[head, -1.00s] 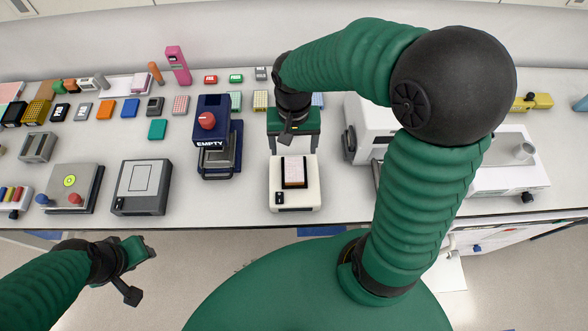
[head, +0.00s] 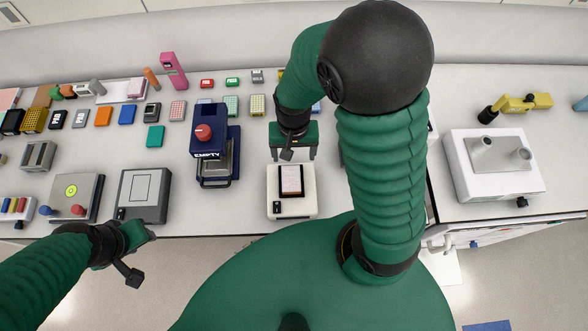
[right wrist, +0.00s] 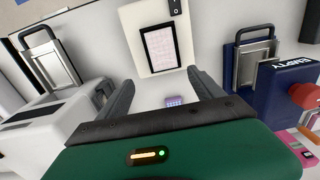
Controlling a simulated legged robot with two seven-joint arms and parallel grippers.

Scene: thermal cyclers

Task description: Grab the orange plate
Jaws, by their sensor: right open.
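The orange plate (head: 103,116) lies flat on the bench at the left, in a row of small coloured blocks, between a grey block and a blue one. My right gripper (head: 293,155) is open and empty, far to the right of the plate, just behind a white device with a pink-topped plate. The right wrist view shows its two fingers apart with nothing between them (right wrist: 161,80); the orange plate does not show there. My left gripper (head: 148,238) is over the floor in front of the bench, below the plate in the picture; its jaw opening is unclear.
The white device (head: 275,212) and a navy device marked EMPTY (head: 210,150) stand right of the plate. A dark grey box (head: 145,195) and a button box (head: 75,195) stand at the front edge. A teal block (head: 155,137) lies nearby.

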